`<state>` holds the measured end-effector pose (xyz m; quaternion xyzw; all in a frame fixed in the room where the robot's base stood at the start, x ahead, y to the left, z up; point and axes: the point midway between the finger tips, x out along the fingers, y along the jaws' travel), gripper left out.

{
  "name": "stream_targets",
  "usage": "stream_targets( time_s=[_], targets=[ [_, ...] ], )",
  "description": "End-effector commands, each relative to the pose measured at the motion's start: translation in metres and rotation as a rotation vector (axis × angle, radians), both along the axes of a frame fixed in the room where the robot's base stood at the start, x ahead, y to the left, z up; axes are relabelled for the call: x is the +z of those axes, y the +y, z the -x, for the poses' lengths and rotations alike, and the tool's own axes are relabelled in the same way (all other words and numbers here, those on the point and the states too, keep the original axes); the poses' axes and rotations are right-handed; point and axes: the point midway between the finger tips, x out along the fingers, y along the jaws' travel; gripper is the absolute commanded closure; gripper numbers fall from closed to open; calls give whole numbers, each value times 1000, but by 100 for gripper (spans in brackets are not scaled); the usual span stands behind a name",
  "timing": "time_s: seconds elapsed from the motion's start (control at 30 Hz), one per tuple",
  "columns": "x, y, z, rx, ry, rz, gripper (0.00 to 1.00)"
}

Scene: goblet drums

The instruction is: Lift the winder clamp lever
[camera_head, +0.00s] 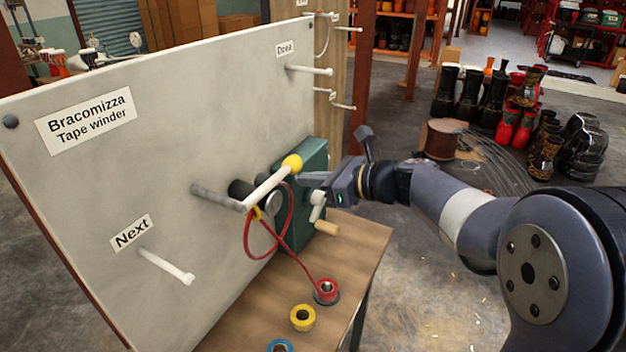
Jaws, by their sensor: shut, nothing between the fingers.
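The winder clamp lever (268,186) is a white bar with a yellow ball knob (292,164). It slants up to the right from the end of a grey rod on the pale board. A dark roller and the green winder body (306,165) sit behind it. My gripper (303,178) comes in from the right and is shut and empty. Its fingertips are just right of and slightly below the knob; I cannot tell whether they touch it. A red cord (284,235) loops below the lever and runs down to a red tape roll (326,291).
The board (150,180) carries projecting white pegs, one (166,266) below the "Next" label. A crank with a wooden handle (326,228) is below my gripper. A yellow roll (303,317) and a blue roll are on the wooden bench (350,250). Drums stand on the floor behind.

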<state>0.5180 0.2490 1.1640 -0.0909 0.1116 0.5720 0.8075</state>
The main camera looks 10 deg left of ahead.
Motion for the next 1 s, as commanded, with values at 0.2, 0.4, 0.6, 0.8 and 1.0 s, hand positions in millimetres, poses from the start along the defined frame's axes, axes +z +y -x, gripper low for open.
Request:
stream_targets(
  time_s=[0.2, 0.4, 0.6, 0.8, 1.0],
  targets=[
    [4, 0, 0, 0, -26, 9, 100],
    [10, 0, -1, 1, -60, 21, 100],
    [17, 0, -1, 1, -100, 34, 100],
    [33, 0, 0, 1, -200, 66, 100],
    [60, 1, 4, 0, -369, 124, 100]
  ],
)
